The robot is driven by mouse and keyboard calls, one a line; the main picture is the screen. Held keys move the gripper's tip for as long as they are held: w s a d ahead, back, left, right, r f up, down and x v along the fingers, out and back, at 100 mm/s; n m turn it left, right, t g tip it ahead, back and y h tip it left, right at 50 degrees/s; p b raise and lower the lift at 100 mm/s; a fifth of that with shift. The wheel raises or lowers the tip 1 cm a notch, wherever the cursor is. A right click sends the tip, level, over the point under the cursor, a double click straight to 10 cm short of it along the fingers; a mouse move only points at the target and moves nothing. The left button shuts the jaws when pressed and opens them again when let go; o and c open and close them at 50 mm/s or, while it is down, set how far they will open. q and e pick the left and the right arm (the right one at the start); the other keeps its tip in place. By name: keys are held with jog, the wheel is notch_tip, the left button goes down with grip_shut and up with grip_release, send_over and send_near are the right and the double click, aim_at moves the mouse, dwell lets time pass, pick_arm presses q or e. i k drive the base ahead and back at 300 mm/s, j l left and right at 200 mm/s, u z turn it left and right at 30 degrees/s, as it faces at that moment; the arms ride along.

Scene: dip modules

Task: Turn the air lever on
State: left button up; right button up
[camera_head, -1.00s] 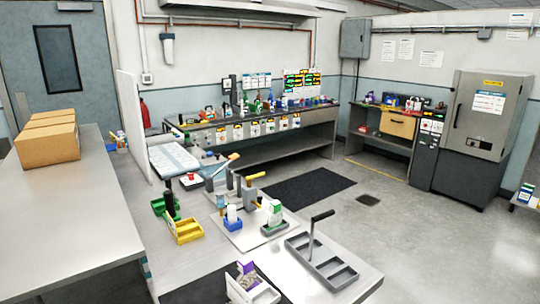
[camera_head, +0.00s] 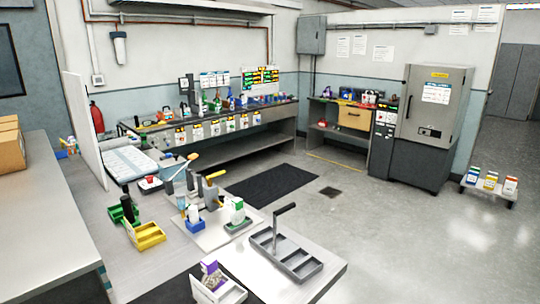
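I cannot tell for certain which part is the air lever. A lever with an orange-tipped handle (camera_head: 188,158) rises at a slant from the bench, left of centre. A yellow handle (camera_head: 215,175) stands on a small press-like fixture just to its right. Both are small in view, so their exact positions are hard to read. Neither of my grippers is in view.
The near bench (camera_head: 185,260) holds a yellow bin (camera_head: 149,236), a grey divided tray (camera_head: 287,258) with an upright handle, and bottles. A long workbench (camera_head: 240,120) and a grey cabinet (camera_head: 428,130) stand behind. The floor (camera_head: 430,230) at right is clear.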

aim_at(208, 178)
jog(key=i+l+u, duration=0.1)
jog(key=u, duration=0.3)
jog(key=i+l+u, duration=0.1)
jog(key=u, duration=0.3)
jog(key=i+l+u, duration=0.1)
jog(key=i+l, duration=0.35)
jog(key=l, duration=0.25)
jog(key=i+l+u, duration=0.25)
jog(key=i+l, duration=0.2)
jog(key=l, duration=0.3)
